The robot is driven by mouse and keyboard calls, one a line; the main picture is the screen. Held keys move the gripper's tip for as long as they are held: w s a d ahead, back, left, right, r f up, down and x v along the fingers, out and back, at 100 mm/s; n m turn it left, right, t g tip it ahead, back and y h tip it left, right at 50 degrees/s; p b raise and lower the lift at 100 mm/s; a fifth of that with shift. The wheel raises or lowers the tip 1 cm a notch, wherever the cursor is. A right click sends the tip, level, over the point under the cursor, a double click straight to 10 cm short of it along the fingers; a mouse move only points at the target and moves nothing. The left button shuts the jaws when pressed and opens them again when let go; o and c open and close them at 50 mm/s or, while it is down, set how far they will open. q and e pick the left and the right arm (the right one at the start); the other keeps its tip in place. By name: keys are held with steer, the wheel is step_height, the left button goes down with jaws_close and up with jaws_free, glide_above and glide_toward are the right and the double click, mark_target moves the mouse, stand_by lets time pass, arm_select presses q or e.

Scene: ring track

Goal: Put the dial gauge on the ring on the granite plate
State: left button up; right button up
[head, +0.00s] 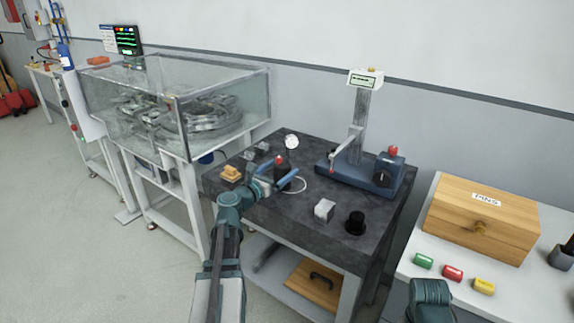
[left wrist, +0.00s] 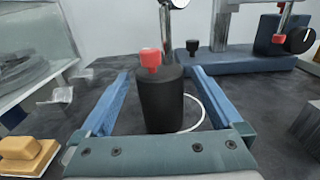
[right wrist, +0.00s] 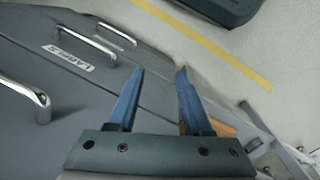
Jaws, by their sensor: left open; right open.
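A black cylinder with a red knob (left wrist: 155,95) stands upright on the dark granite plate (head: 318,235). The round white dial (head: 291,141) of a gauge shows just behind it on a thin post; I cannot tell whether post and cylinder are joined. A thin white ring outline (left wrist: 196,106) lies on the plate, partly hidden behind the cylinder. My left gripper (head: 279,178) is open, with a finger on each side of the cylinder and gaps showing in the left wrist view. My right gripper (right wrist: 158,78) is open and empty, above a grey drawer front with metal handles.
A blue-based stand with a column (head: 360,175) occupies the plate's back right. A light block (head: 324,210) and a black knob-like piece (head: 355,222) stand near the front; a tan block (head: 231,173) is at the left. A wooden box (head: 480,220) sits on the right bench.

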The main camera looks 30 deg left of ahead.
mark_target(289, 169)
arm_select(q)
steer(key=s, duration=0.7)
steer(key=shift+a, duration=0.25)
steer(key=shift+s+f+b, duration=0.8)
steer(key=shift+f+b, duration=0.15)
steer(key=shift+w+r, duration=0.15)
steer(key=shift+w, duration=0.15)
steer(key=w, duration=0.8)
steer(key=shift+d, duration=0.35)
steer(key=shift+w+f+b, duration=0.15)
steer(key=shift+w+f, duration=0.05)
steer(key=shift+w, duration=0.6)
steer(key=shift+w+f+b, duration=0.1)
steer(key=shift+w+f, duration=0.05)
steer(key=shift+w, duration=0.65)
steer(key=shift+w+f+b, duration=0.15)
steer(key=shift+w+f, duration=0.05)
steer(key=shift+w, duration=0.6)
steer(key=shift+w+d, duration=0.1)
steer(key=shift+w, duration=0.2)
steer(key=shift+s, duration=0.1)
jaws_close()
